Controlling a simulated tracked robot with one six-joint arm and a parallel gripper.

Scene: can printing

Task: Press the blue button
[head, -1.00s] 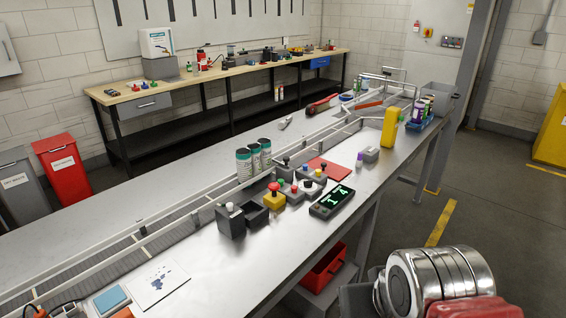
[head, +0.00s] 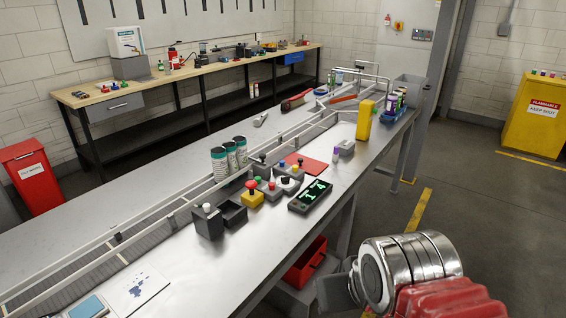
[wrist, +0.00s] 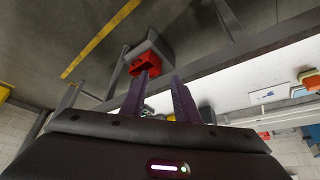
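A group of small button boxes stands on the long metal table (head: 140,225) in the head view. A small blue button (head: 282,163) seems to show at the back of this group, partly crowded by its neighbours and tiny. Near it are a green button (head: 258,180), a red button (head: 272,186) and a yellow box with a red mushroom button (head: 252,187). My gripper (wrist: 160,75) is open and empty in the wrist view, its two dark fingers apart. It is away from the buttons, off the table's near side. The blue button is not discernible in the wrist view.
A black display with green digits (head: 311,194) lies in front of the buttons. Several cans (head: 229,156) stand behind them, by the conveyor rail. A yellow block (head: 365,120) stands farther right. A red bin (head: 305,262) sits below the table. The near table edge is fairly clear.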

